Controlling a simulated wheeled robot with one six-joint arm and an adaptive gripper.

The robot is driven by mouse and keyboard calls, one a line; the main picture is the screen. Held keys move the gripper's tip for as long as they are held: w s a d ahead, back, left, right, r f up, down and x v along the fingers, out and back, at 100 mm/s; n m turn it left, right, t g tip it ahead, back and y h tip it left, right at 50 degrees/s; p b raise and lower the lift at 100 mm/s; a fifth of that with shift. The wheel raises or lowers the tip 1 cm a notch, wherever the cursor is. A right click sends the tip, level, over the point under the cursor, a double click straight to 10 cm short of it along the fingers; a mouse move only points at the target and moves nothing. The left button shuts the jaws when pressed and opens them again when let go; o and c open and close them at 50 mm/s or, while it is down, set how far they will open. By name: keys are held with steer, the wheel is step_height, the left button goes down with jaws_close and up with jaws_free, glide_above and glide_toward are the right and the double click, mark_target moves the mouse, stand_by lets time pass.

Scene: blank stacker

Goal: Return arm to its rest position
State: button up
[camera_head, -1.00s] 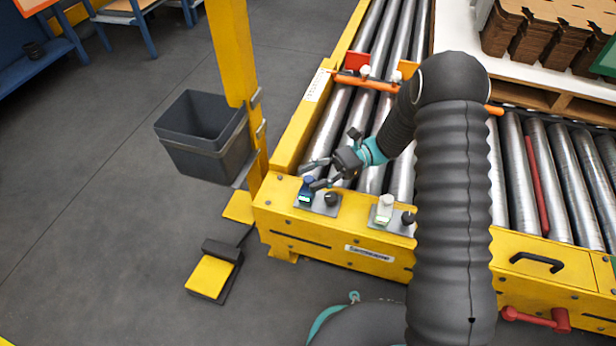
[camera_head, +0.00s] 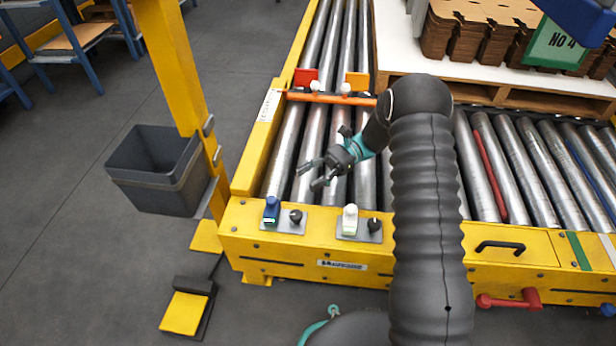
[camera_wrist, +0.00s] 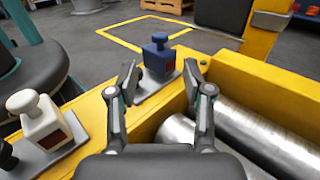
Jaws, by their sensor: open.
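My gripper (camera_head: 317,173) is open and empty above the conveyor's front rollers, just behind the yellow control panel (camera_head: 330,255). In the wrist view my gripper (camera_wrist: 163,82) has its two fingers spread apart. The blue switch (camera_wrist: 158,55) shows beyond and between the fingertips; it also stands on the panel in the head view (camera_head: 271,209). No contact between the fingers and the switch shows. A white switch (camera_head: 350,219) stands to the right on its own plate, and in the wrist view (camera_wrist: 40,118) it is at the left.
An orange bar (camera_head: 330,98) with red and orange flags crosses the rollers behind my gripper. A yellow post (camera_head: 180,80) with a grey bin (camera_head: 160,185) stands at the left. Cardboard stacks (camera_head: 470,40) lie on a white-topped pallet at the upper right.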

steer(key=s+d+r+n+t+h+p, duration=0.4)
steer(key=s+d+r+t, duration=0.4)
steer(key=s+r, duration=0.3)
steer(key=s+d+r+n+t+h+p, duration=0.4)
steer(key=s+d+r+t+h, duration=0.5)
steer(key=r, duration=0.8)
steer(key=s+d+n, duration=0.1)
steer(key=s, duration=0.2)
steer(key=shift+d+r+n+h, duration=0.2)
steer(key=shift+n+h, duration=0.1)
steer(key=shift+n, duration=0.1)
steer(key=shift+s, duration=0.1)
steer(key=shift+c, duration=0.8)
steer(key=shift+a, duration=0.1)
